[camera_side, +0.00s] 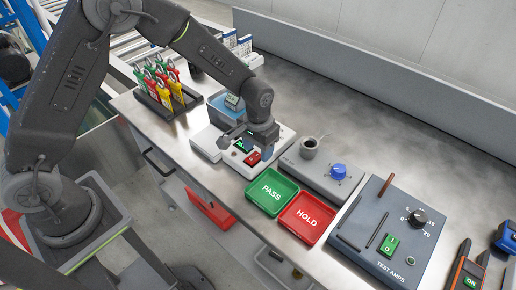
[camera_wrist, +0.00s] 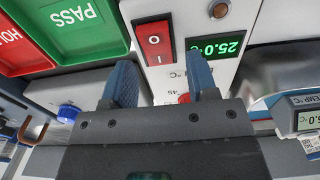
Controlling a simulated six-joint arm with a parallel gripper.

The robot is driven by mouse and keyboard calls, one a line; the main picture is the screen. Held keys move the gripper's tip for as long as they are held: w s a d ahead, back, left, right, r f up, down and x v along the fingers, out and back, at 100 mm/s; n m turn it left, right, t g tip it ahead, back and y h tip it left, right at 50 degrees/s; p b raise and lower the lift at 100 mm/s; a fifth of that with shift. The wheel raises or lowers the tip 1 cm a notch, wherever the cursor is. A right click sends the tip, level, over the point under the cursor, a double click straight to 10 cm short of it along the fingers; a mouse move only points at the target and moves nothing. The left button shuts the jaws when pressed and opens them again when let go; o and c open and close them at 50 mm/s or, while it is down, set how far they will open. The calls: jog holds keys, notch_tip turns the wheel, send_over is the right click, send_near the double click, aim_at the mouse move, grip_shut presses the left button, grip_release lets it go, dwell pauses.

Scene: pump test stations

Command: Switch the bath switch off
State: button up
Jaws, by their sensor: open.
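The bath switch (camera_wrist: 155,42) is a red rocker with I and O marks on a white panel, beside a lit green display (camera_wrist: 215,48) reading 25.0 °C. In the side view the red switch (camera_side: 252,158) shows on the white bath unit (camera_side: 282,140), just below my gripper. I cannot tell for sure which end of the rocker is pressed. My gripper (camera_wrist: 160,82) is open and empty, its two blue-grey fingers apart, close to the switch in the wrist view. In the side view my gripper (camera_side: 246,138) hangs over the unit and partly hides its panel.
A green PASS tray (camera_side: 271,191) and a red HOLD tray (camera_side: 307,217) lie in front of the bath. A grey box with a blue knob (camera_side: 338,171) and a test amps box (camera_side: 385,235) stand to the right. A rack of coloured tags (camera_side: 165,90) stands at left.

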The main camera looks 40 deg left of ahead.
jog(key=shift+f, duration=0.3)
jog(key=shift+c, duration=0.5)
jog(key=c, duration=0.8)
jog(key=shift+s+r+t, duration=0.1)
jog(key=shift+s+t, duration=0.1)
jog(key=shift+t, duration=0.65)
jog(key=shift+s+r+t, duration=0.1)
jog(key=shift+s+t, duration=0.1)
jog(key=shift+t, duration=0.65)
jog(key=o, duration=0.9)
